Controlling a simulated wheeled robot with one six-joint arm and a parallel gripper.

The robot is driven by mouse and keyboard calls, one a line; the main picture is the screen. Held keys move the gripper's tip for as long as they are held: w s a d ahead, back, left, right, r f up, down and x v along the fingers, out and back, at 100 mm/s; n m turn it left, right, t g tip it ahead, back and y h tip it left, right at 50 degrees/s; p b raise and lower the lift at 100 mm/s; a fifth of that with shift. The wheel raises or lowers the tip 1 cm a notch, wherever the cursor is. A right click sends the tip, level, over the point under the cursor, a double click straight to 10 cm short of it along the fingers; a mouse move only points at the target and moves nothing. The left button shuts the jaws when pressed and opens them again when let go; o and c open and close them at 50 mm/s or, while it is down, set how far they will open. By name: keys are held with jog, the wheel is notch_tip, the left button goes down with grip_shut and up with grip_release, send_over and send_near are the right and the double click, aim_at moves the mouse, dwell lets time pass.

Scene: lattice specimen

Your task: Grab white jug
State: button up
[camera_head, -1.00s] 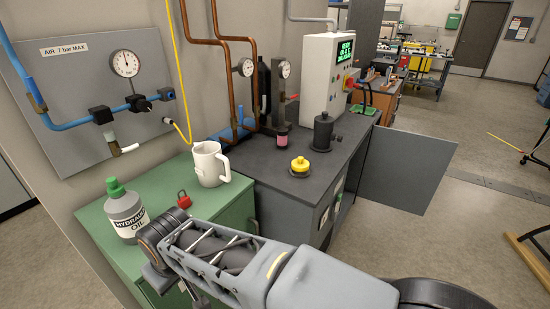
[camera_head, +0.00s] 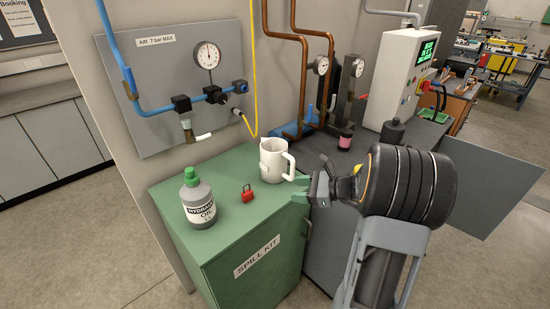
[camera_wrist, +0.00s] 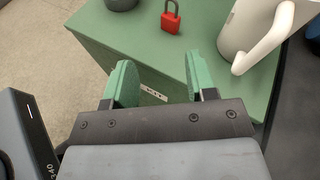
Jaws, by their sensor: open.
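The white jug (camera_head: 272,160) stands upright on top of the green cabinet (camera_head: 222,218), near its right back corner. Its handle faces right, towards my arm. My gripper (camera_head: 306,188) is just right of the jug and lower, by the cabinet's right edge, apart from the jug. In the wrist view, the green fingertips (camera_wrist: 158,82) are spread wide with nothing between them. There the jug (camera_wrist: 250,32) is at the upper right, beyond the right finger, with its handle towards me and its top cut off by the frame edge.
A red padlock (camera_head: 247,194) and a grey hydraulic oil bottle with a green cap (camera_head: 197,200) stand left of the jug. Blue and copper pipes and gauges (camera_head: 208,55) line the wall behind. A dark bench (camera_head: 325,160) with a white control box (camera_head: 396,70) adjoins on the right.

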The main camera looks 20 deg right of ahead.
aim_at(292, 159)
jog(key=w+d+m+t+h+p, duration=0.1)
jog(key=w+d+m+t+h, duration=0.15)
jog(key=d+m+t, duration=0.6)
jog(key=w+a+p, duration=0.1)
jog(key=w, duration=0.2)
jog(key=w+a+g+p, duration=0.1)
jog(key=w+a, duration=0.1)
jog(key=w, duration=0.2)
jog(key=w+a+n+g+p, duration=0.1)
jog(key=w+a, duration=0.1)
jog(key=w, duration=0.2)
jog(key=shift+r+y+p, duration=0.3)
jog(key=shift+y+p, duration=0.05)
jog(key=shift+p, duration=0.05)
jog(key=shift+w+a, duration=0.15)
jog(key=shift+w, duration=0.2)
jog(key=shift+c, duration=0.4)
grip_shut()
